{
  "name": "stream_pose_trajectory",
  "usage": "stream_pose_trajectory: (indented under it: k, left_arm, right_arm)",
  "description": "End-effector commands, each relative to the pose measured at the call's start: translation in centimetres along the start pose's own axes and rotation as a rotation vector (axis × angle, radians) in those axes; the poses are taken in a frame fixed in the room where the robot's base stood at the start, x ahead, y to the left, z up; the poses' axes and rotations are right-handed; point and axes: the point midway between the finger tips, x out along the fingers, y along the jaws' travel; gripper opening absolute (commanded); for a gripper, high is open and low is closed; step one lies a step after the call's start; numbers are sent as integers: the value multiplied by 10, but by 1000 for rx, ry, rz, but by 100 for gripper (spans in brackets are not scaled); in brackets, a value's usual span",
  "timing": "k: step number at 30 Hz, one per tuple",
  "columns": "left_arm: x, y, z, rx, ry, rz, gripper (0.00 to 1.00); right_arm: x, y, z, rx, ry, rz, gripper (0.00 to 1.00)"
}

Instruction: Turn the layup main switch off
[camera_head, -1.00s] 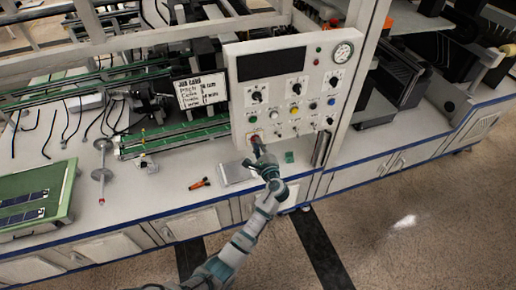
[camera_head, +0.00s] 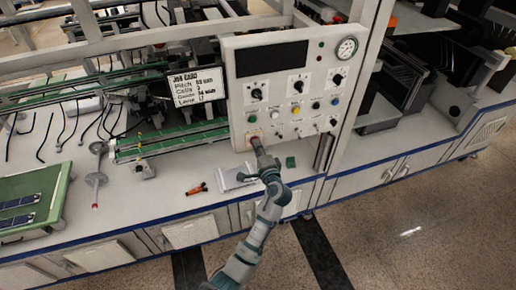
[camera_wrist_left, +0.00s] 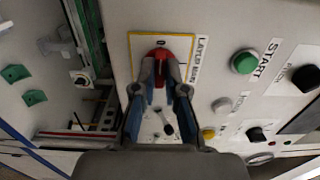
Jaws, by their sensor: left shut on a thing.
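The control panel (camera_head: 312,76) stands upright at the middle of the bench in the head view. The layup main switch (camera_wrist_left: 160,53) is a red knob on a white plate with a yellow border, beside a label reading LAYUP MAIN in the left wrist view. My left gripper (camera_head: 257,144) is at the panel's lower left corner, over the switch. In the left wrist view its two fingers (camera_wrist_left: 161,77) are shut on the red knob, which shows between and beyond the fingertips. The fingers hide part of the knob, so its exact angle is unclear. My right gripper is not in view.
A green START button (camera_wrist_left: 243,62) and a yellow button (camera_wrist_left: 208,134) sit near the switch. Below the panel, a silver pad (camera_head: 236,177), an orange-handled tool (camera_head: 197,189) and a green piece (camera_head: 291,162) lie on the bench. A job card (camera_head: 195,86) stands left.

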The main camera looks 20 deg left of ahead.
Motion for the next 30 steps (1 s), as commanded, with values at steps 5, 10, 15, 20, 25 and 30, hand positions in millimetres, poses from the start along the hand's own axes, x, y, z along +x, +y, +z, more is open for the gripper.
stream_pose_trajectory:
  k: [5, 10, 15, 20, 25, 30]
  left_arm:
    - [0, 6, 0, -13, -2, 11, 0]
    - [0, 7, 1, -14, -3, 13, 0]
    - [-1, 7, 1, -13, -3, 14, 0]
    - [0, 6, 1, -13, -3, 11, 36]
    - [0, 4, 0, -13, -2, 7, 36]
    - [-8, 3, 0, -15, 0, 6, 36]
  right_arm:
    - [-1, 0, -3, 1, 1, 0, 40]
    - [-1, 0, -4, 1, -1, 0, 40]
    - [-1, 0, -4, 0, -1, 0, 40]
    - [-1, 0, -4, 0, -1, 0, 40]
    - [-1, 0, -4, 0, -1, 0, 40]
    - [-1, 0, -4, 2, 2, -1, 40]
